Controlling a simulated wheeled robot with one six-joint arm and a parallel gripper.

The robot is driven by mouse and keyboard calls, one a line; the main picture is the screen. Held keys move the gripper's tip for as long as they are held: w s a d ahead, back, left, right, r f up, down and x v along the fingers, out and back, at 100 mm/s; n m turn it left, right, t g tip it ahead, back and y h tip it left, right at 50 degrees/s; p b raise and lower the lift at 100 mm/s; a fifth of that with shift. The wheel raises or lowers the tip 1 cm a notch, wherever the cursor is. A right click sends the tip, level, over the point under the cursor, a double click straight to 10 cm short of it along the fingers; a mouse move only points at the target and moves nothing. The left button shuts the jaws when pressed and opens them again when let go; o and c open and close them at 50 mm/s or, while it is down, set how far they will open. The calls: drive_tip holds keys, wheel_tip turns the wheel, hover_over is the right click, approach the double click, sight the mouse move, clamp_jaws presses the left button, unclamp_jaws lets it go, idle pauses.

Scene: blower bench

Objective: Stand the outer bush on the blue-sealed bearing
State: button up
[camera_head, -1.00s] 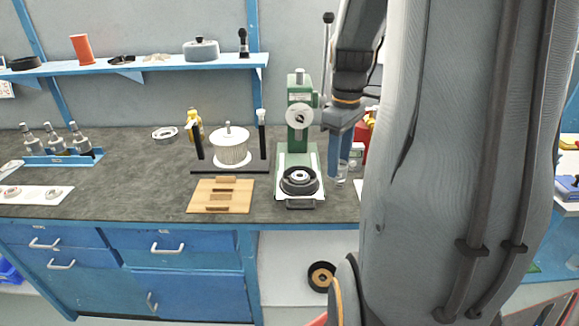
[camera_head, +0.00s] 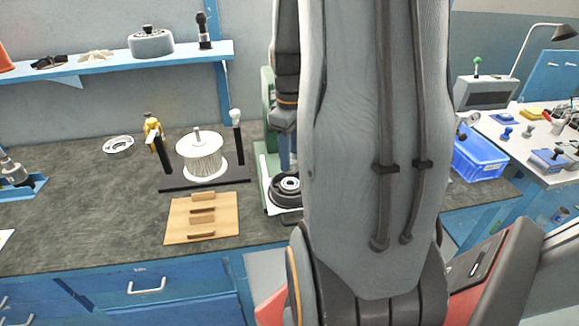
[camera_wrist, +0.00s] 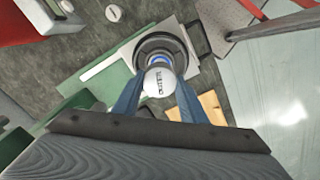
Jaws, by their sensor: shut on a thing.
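My gripper (camera_wrist: 158,88) is shut on the outer bush (camera_wrist: 158,80), a pale round piece with dark lettering on its end face, between two blue fingers. In the wrist view the bush overlaps the blue-sealed bearing (camera_wrist: 154,57), whose blue ring shows just beyond it. I cannot tell whether they touch. The bearing sits in a black round holder (camera_wrist: 146,43) on the base of the green press (camera_wrist: 98,76).
A wooden board (camera_head: 202,218) with dark slots lies left of the press. A white finned rotor (camera_head: 203,158) stands between two black posts behind it. A blue crate (camera_head: 480,152) and a white side table (camera_head: 540,135) are at the right.

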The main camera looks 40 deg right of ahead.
drive_tip(key=shift+f+p, duration=0.35)
drive_tip(key=shift+f, duration=1.8)
drive_tip(key=shift+f, duration=0.45)
drive_tip(key=o, duration=1.2)
wheel_tip(320, 180, up, 13)
drive_tip(key=shift+f+b, duration=0.1)
drive_tip(key=shift+b, duration=1)
drive_tip(key=s+a+f+m, duration=0.1)
drive_tip(key=a+f, duration=0.2)
drive_tip(key=a, duration=0.5)
drive_tip(key=a+f+m, duration=0.1)
drive_tip(key=a+f, duration=0.1)
drive_tip(key=a, duration=0.6)
drive_tip(key=s+a+f+m+t, duration=0.1)
drive_tip(key=a+f+m, duration=0.1)
drive_tip(key=a, duration=0.6)
drive_tip(key=shift+s+a+f, duration=0.1)
drive_tip(key=shift+s+f, duration=0.05)
drive_tip(key=shift+f, duration=0.3)
drive_tip(key=shift+s+a+f, duration=0.1)
drive_tip(key=shift+s+f, duration=0.05)
drive_tip(key=shift+f, duration=0.25)
